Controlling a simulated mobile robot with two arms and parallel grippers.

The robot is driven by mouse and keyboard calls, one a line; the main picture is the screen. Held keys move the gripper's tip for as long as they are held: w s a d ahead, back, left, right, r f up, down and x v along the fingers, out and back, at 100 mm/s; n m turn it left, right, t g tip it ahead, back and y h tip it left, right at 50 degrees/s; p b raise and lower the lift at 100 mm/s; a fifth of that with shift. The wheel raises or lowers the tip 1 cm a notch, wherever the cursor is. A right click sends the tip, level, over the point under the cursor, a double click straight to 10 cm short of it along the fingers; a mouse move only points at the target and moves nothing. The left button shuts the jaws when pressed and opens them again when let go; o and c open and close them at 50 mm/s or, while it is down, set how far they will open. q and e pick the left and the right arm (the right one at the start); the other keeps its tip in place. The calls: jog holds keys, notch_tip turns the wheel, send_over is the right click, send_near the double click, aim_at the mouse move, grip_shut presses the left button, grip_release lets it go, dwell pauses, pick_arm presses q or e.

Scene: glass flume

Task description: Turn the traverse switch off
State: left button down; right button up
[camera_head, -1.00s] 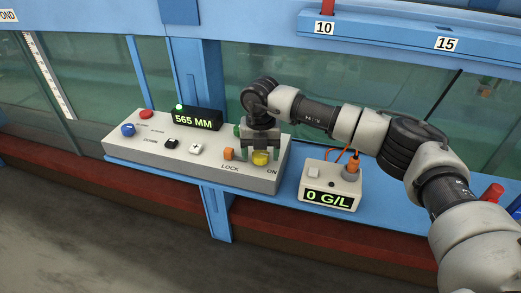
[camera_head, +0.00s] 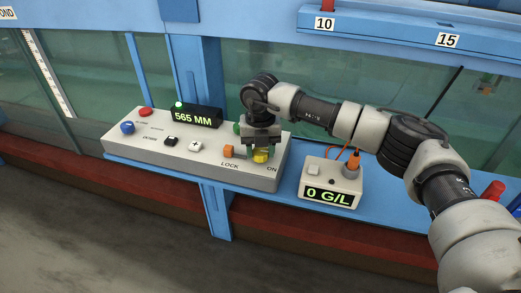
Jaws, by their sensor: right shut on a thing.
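The control box (camera_head: 215,174) sits on the blue ledge, with "LOCK" and "ON" lettered along its front. The gripper hides the upper part of the knob. Which control is the traverse switch cannot be read from the lettering. My left gripper is not in view.
A display reading "565 MM" (camera_head: 197,117) with a green light stands behind. Red (camera_head: 145,112), blue (camera_head: 128,128), black and white buttons lie left. A "0 G/L" meter (camera_head: 331,184) with an orange cable stands right of the box. Glass is behind.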

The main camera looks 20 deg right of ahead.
jog(key=n+b, duration=0.2)
jog(key=n, duration=0.2)
jog(key=shift+f, duration=0.1)
jog(key=n+b, duration=0.2)
jog(key=n, duration=0.2)
jog(key=shift+n, duration=0.4)
jog(key=n+b, duration=0.1)
jog(key=n, duration=0.3)
jog(key=shift+n+b, duration=0.55)
jog(key=shift+n, duration=1.45)
jog(key=o, duration=0.9)
